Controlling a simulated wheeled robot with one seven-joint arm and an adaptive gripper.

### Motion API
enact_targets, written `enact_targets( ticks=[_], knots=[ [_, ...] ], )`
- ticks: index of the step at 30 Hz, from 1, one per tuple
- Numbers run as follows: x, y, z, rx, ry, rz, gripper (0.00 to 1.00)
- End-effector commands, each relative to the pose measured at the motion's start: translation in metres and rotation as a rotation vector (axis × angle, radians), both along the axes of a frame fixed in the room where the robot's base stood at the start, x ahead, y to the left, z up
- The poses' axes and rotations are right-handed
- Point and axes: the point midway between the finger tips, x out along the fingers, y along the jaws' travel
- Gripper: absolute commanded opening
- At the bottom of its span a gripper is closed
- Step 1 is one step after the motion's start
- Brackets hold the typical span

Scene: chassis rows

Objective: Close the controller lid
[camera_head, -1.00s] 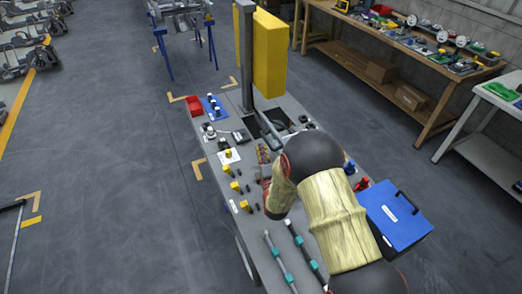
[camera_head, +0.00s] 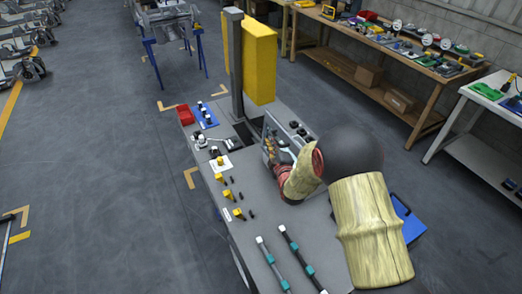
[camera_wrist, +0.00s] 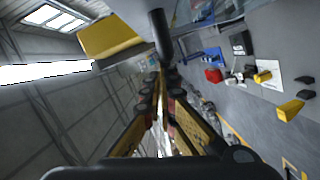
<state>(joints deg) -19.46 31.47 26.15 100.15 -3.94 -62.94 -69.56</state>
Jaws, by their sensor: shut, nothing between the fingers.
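The controller (camera_head: 297,131) appears as a grey unit with dark round parts on the workbench, right of the pole's foot. Its lid seems to be the raised panel (camera_head: 268,128) on its left side, but my arm hides much of it and its exact angle is unclear. My gripper (camera_head: 270,142) is shut and empty, close to the controller's left side; I cannot tell whether it touches the lid. In the wrist view my gripper's fingers (camera_wrist: 162,75) run together toward the pole. The lid is not clearly seen there.
A grey pole (camera_head: 235,65) with a yellow panel (camera_head: 260,65) rises behind the controller. A red bin (camera_head: 185,115), yellow parts (camera_head: 226,194) and teal-banded rods (camera_head: 296,257) lie on the workbench. A blue case (camera_head: 408,216) is partly behind my arm.

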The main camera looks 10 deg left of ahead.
Motion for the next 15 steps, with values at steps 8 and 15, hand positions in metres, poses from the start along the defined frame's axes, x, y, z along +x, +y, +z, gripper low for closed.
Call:
enact_targets(
  ticks=[8, 15],
  knots=[
    [0.037, -0.050, 0.007, 0.208, 0.156, -0.004, 0.00],
    [0.067, -0.091, 0.002, 0.388, 0.294, -0.003, 0.00]
  ],
)
